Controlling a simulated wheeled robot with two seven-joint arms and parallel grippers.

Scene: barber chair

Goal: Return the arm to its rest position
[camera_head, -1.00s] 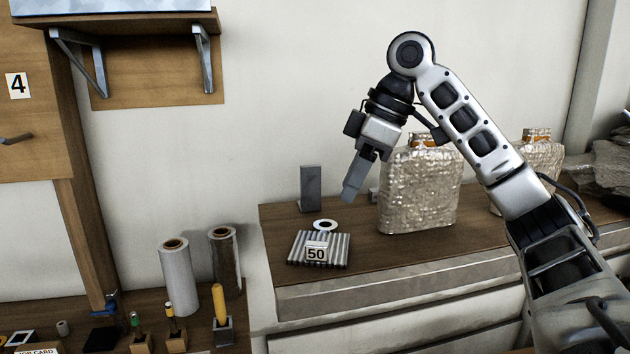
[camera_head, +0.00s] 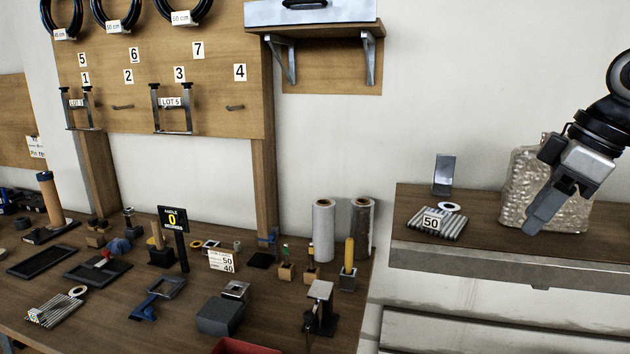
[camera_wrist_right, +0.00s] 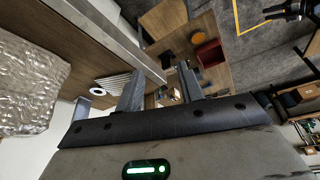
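My right gripper (camera_head: 540,212) hangs at the right of the head view, fingers pointing down and left. It is in front of a bubble-wrapped bag (camera_head: 570,205) on the right bench. In the right wrist view its two fingers (camera_wrist_right: 160,88) stand apart with nothing held between them. The wrapped bag (camera_wrist_right: 28,90) also shows at the left of that view. My left arm and gripper are in no frame.
The right bench (camera_head: 480,248) carries a ribbed block tagged 50 (camera_head: 437,224), a white ring (camera_head: 450,207) and a grey upright block (camera_head: 444,172). The left workbench (camera_head: 270,285) is crowded with small tools, trays and rolls. A wall shelf (camera_head: 318,32) projects above.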

